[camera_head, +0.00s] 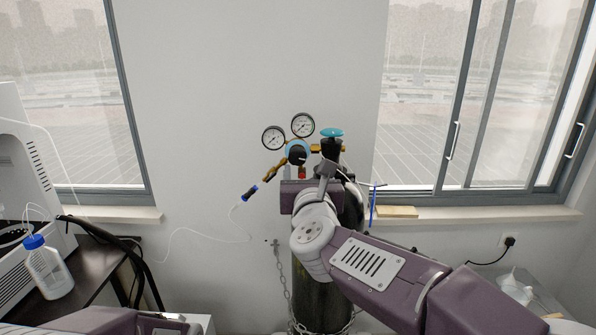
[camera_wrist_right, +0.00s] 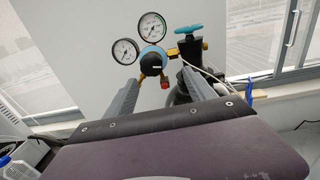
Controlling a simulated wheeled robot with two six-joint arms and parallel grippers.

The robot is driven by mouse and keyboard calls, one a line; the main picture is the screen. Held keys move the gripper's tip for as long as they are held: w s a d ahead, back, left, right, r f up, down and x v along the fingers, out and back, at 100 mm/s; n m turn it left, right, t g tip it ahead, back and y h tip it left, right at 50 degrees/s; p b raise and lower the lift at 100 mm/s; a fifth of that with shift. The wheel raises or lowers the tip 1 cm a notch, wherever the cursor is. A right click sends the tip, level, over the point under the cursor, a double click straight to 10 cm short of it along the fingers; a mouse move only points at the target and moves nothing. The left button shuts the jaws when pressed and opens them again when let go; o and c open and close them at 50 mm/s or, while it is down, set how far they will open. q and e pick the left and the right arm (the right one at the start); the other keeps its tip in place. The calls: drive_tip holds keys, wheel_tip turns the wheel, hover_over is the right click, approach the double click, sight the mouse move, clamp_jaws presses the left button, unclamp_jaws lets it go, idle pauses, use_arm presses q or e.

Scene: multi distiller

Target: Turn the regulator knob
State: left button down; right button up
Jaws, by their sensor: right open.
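The regulator knob (camera_head: 297,154) is black, on a round blue regulator body with brass fittings and two round gauges (camera_head: 288,130). The knob also shows in the right wrist view (camera_wrist_right: 151,65), facing the camera between my right gripper's two grey fingers. My right gripper (camera_wrist_right: 160,80) is open and empty. Its fingers point toward the regulator, one on the left and one on the right, with a gap to the knob. In the head view my right gripper (camera_head: 304,174) is just below the knob, and my wrist hides part of the cylinder.
A dark gas cylinder (camera_head: 317,300) with a blue-green valve handwheel (camera_head: 332,132) stands against the wall, held by a chain. A thin white hose hangs on the left. A blue-capped bottle (camera_head: 47,268) stands on a dark bench at left. Windows flank the wall.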

sight(298, 157)
drive_tip(key=shift+m, duration=0.3)
drive_tip(key=w+p, duration=0.1)
drive_tip(key=w, duration=0.1)
drive_tip(key=w+a+p, duration=0.1)
drive_tip(key=w, duration=0.2)
drive_tip(key=w+a+p, duration=0.1)
drive_tip(key=w, duration=0.2)
drive_tip(key=shift+r, duration=0.35)
drive_tip(key=shift+w, duration=0.35)
drive_tip(key=c, duration=1.4)
